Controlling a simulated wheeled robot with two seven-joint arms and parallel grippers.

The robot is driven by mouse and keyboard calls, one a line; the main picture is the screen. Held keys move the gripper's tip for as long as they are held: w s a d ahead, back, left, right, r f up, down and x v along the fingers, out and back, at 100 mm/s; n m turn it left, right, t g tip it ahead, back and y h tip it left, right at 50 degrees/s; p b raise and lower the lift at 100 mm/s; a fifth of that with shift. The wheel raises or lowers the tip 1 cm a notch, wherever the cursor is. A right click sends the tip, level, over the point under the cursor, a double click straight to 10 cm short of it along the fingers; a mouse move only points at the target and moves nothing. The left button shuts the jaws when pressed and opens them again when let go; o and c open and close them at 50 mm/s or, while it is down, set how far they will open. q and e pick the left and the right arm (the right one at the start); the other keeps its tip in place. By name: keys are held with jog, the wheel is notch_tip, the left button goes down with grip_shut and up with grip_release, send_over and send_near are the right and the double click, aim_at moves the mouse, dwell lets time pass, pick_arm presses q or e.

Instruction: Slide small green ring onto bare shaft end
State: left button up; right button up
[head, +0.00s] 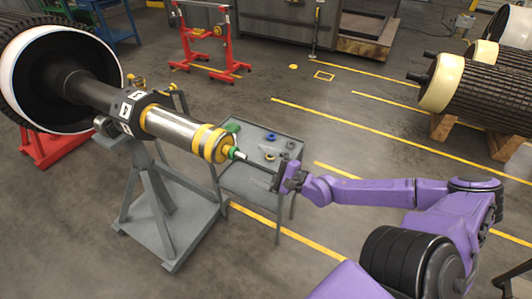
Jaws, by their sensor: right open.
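The shaft (180,128) lies roughly level on a grey stand, with yellow bands near its right end. A small green ring (236,153) sits around the narrow stepped end of the shaft, just beyond the yellow bands. A pale tip (242,156) shows just past the ring. My right gripper (279,176) is open, to the right of the shaft end and apart from the ring. A thin dark piece runs between the shaft tip and the gripper; I cannot tell which it belongs to. My left gripper is out of view.
A grey cart (254,184) with small rings and parts, including a blue one (270,137), stands behind the shaft end. A grey stand (172,222) bears the shaft. A red stand (208,48) is at the back. Ribbed rotors (490,95) lie at right. Floor between is clear.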

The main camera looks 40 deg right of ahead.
jog(key=shift+s+d+p, duration=0.2)
jog(key=shift+s+p, duration=0.1)
jog(key=shift+s, duration=0.25)
